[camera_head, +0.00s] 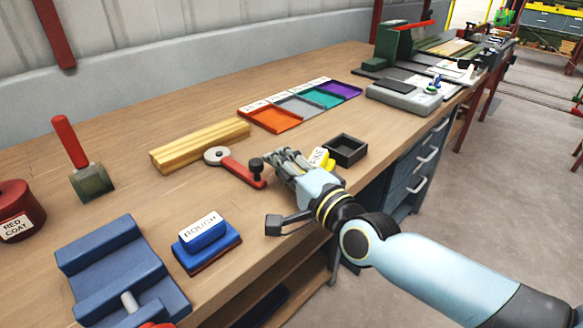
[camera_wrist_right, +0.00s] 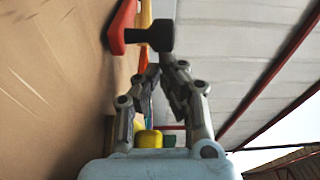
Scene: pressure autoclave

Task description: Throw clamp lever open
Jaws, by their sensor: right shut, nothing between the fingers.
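The clamp lever (camera_head: 238,171) is a red arm lying low over the wooden bench. It runs from a round grey pivot (camera_head: 217,156) beside a yellow wooden block to a black knob (camera_head: 256,165) at its right end. My right gripper (camera_head: 276,160) is shut and empty, with its fingertips close to the knob on its right side. In the right wrist view the black knob (camera_wrist_right: 158,35) is just beyond the shut fingertips (camera_wrist_right: 163,68), and the red lever end (camera_wrist_right: 121,27) shows at its left. I cannot tell whether fingertips and knob touch. My left gripper is not in view.
The yellow wooden block (camera_head: 200,146) lies behind the lever. A blue "ROUGH" block (camera_head: 207,245) and blue vise (camera_head: 122,270) are nearer, at left. A yellow item (camera_head: 321,158) and black open box (camera_head: 345,150) stand right of my gripper. Coloured trays (camera_head: 270,119) lie further back.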

